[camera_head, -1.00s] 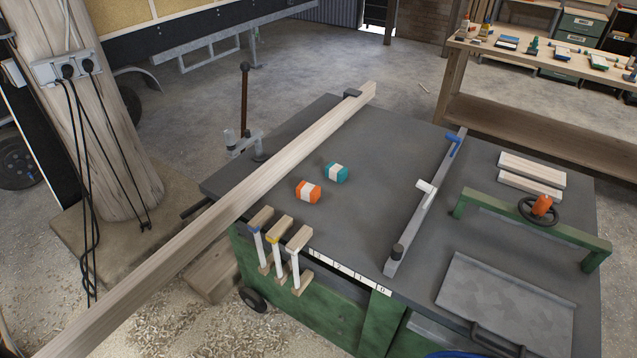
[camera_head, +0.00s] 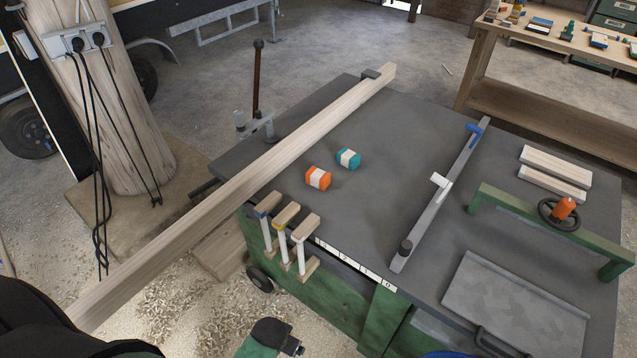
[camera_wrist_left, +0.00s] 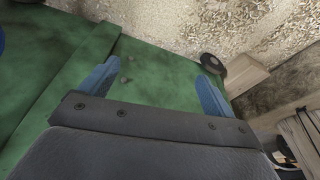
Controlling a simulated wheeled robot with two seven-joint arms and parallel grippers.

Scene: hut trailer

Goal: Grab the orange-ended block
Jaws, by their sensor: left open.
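The orange-ended block (camera_head: 318,178), orange at both ends with a white middle band, lies on the dark grey bench top (camera_head: 345,215) in the head view. It sits right of the long wooden beam (camera_head: 240,180). My left gripper (camera_wrist_left: 156,76) shows in its wrist view, its two blue fingers wide apart with nothing between them. It faces the green side of the bench, below the top and apart from the block. The block is out of the wrist view. My right gripper is in neither view.
A teal-ended block (camera_head: 348,158) lies just behind and right of the orange-ended one. Several wooden-headed hammers (camera_head: 286,216) hang at the bench's front edge. A grey metal fence (camera_head: 440,190) crosses the top farther right. The bench top in front of the blocks is clear.

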